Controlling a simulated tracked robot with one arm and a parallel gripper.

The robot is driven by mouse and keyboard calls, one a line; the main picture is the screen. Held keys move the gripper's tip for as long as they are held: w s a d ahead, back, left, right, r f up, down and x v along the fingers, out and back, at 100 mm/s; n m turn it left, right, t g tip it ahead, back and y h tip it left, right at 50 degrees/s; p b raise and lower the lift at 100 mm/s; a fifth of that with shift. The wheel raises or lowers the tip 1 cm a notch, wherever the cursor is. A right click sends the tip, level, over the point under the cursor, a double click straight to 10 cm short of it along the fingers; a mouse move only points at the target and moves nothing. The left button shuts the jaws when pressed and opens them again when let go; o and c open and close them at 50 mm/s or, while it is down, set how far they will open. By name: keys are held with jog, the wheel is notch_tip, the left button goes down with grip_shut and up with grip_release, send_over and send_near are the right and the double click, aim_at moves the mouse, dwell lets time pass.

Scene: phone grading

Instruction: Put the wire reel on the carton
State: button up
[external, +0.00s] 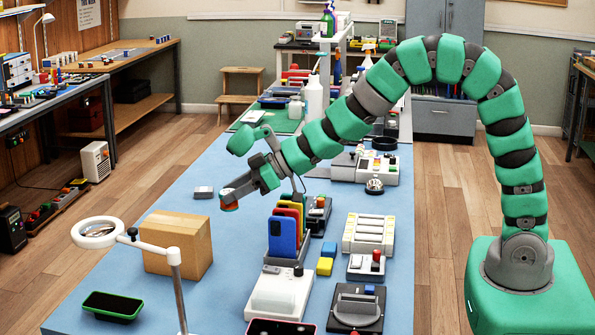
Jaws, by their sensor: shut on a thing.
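The carton (160,262), a plain brown box, stands upright on the blue bench at the left, with a flat closed top. My gripper (232,196) is shut on the wire reel (229,207), a small round orange piece with a dark part, held at the fingertips. In the picture the reel is up and to the right of the carton's top, apart from it. The exact height of the reel over the bench is hard to tell. Part of the reel is hidden by the fingers.
A ring magnifier lamp (97,232) on a pole stands in front of the carton. A rack of coloured phones (284,236) stands right of it. A green-edged phone (112,305) lies front left. A small grey item (203,192) lies behind the carton.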

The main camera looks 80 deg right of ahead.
jog(key=w+p, duration=0.1)
jog(key=w, duration=0.4)
jog(key=w+f+p, duration=0.1)
jog(key=w, duration=0.8)
jog(key=shift+w+f+p, duration=0.15)
jog(key=shift+w+p, duration=0.2)
jog(key=shift+p, duration=0.05)
jog(key=shift+f+b, duration=1.2)
jog(key=shift+f, duration=0.75)
jog(key=shift+r, duration=0.1)
jog(key=o, duration=1)
jog(key=shift+c, duration=0.2)
jog(key=shift+r, duration=0.1)
jog(key=v, duration=1.2)
jog(key=shift+p, duration=0.45)
